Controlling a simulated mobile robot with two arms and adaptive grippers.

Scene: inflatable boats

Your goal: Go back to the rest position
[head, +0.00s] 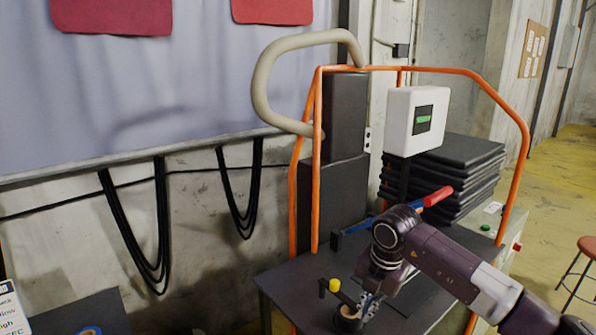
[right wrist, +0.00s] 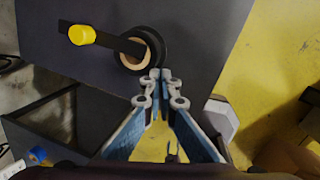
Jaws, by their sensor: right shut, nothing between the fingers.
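My right gripper (head: 369,304) is over the dark table at the lower middle of the head view, with its arm coming in from the lower right. In the right wrist view its two blue-grey fingers (right wrist: 160,76) have their tips together with nothing between them. The tips are beside a round fitting (right wrist: 137,55) with a tan ring, which also shows in the head view (head: 348,315). I cannot tell whether they touch it. A dark bar with a yellow knob (right wrist: 82,35) runs to this fitting. My left gripper is not in view.
The dark table (head: 290,280) stands inside an orange tube frame (head: 523,135). A white box with a green display (head: 402,125), a stack of black slabs (head: 465,165) and a red-handled blue lever (head: 438,196) are behind my right arm. A red stool (head: 588,246) stands right.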

